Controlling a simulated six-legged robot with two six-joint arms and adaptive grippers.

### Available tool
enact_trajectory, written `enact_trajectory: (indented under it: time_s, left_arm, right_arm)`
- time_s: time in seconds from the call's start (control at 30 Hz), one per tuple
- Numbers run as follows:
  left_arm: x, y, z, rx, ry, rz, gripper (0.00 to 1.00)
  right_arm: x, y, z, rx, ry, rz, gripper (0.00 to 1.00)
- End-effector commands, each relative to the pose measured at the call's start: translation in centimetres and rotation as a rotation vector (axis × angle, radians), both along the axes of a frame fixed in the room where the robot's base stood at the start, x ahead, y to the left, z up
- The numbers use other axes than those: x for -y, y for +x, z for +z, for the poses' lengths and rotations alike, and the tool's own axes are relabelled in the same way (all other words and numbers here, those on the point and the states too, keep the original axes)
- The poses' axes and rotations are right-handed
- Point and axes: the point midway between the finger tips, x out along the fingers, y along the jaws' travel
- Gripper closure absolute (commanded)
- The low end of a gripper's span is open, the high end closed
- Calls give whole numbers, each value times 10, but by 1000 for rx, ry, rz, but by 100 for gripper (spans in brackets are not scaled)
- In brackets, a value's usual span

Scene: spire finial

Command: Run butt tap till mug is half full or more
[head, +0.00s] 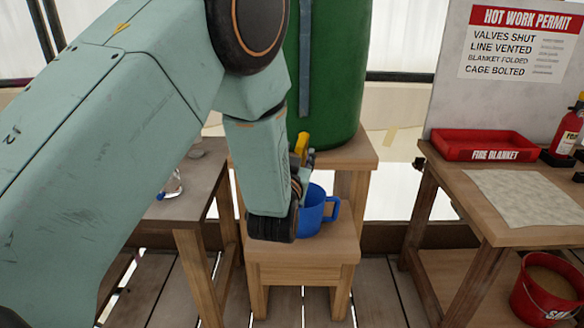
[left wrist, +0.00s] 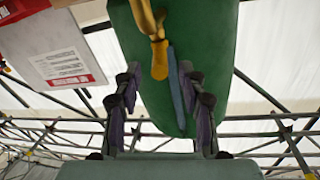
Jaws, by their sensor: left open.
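The green butt (head: 335,75) stands on the upper level of a wooden stand (head: 350,152). Its yellow tap (head: 301,143) is low on its front, partly hidden by my left arm. The blue mug (head: 314,212) stands upright on the lower step, its handle to the right; its left part is hidden behind my left gripper (head: 298,185). I cannot see the water level inside it. In the left wrist view the left gripper (left wrist: 160,72) is open, its two fingers apart, with the yellow tap (left wrist: 158,55) ahead between them; nothing is gripped. My right gripper is not in view.
A right-hand table (head: 500,228) holds a red fire blanket tray (head: 484,145), a grey cloth (head: 522,195) and a red extinguisher (head: 568,128). A red bucket (head: 545,295) stands below. A left table (head: 190,185) carries a clear object (head: 173,184). Plank floor is free between stand and right table.

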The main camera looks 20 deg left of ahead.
Motion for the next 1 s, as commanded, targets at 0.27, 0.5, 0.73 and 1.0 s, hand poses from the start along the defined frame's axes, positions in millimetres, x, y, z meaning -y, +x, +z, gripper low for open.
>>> enact_trajectory:
  time_s: [0.27, 0.5, 0.73, 1.0]
  left_arm:
    - [12, -49, 0, -2, 4, -3, 59]
    - [17, -69, 1, 2, 1, 0, 59]
    - [17, -71, 1, 2, 0, 1, 59]
    - [17, -71, 0, 1, -1, 0, 59]
  right_arm:
    - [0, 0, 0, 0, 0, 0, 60]
    - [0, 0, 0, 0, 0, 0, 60]
    - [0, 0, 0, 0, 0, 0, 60]
    - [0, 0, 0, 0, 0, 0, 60]
